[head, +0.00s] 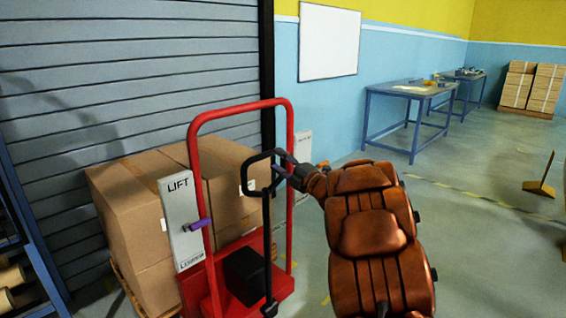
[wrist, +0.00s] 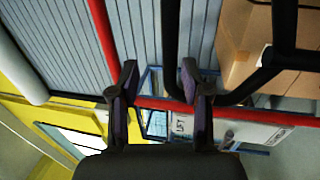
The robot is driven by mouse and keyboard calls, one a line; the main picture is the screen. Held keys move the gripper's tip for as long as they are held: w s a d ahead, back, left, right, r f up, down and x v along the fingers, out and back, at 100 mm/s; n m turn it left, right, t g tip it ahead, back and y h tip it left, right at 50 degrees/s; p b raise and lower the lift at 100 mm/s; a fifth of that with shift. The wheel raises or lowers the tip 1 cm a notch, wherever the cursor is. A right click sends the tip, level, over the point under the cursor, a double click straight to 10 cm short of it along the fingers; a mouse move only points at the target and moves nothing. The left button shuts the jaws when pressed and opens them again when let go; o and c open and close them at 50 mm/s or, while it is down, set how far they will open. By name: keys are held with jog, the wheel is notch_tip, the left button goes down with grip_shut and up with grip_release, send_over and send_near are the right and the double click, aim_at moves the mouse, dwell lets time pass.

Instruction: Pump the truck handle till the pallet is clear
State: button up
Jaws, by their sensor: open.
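The pallet truck has a red frame (head: 292,200) and a black pump handle (head: 267,225) with a loop at its top. The handle stands nearly upright. The loop also shows in the wrist view (wrist: 171,35), with one bar running down between my fingertips, closer to the right one. My gripper (head: 281,166) is open at the right side of the loop; its jaws also show in the wrist view (wrist: 158,88). I cannot tell whether they touch the bar. Brown cartons (head: 125,215) sit on a wooden pallet (head: 124,290) behind the frame. Its clearance from the floor is hidden.
A grey LIFT panel (head: 178,245) with a purple lever (head: 197,224) is on the frame's left side. A rolling shutter (head: 100,90) stands behind the cartons and a blue rack (head: 35,235) at left. Blue tables (head: 412,90) stand at the back. The floor at right is largely clear.

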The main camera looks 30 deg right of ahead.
jog(key=shift+c, duration=0.2)
grip_shut()
jog(key=c, duration=0.8)
grip_release()
jog(key=o, duration=0.8)
jog(key=shift+o, duration=0.2)
jog(key=v, duration=1.2)
jog(key=shift+w+f, duration=0.1)
jog(key=shift+f, duration=0.05)
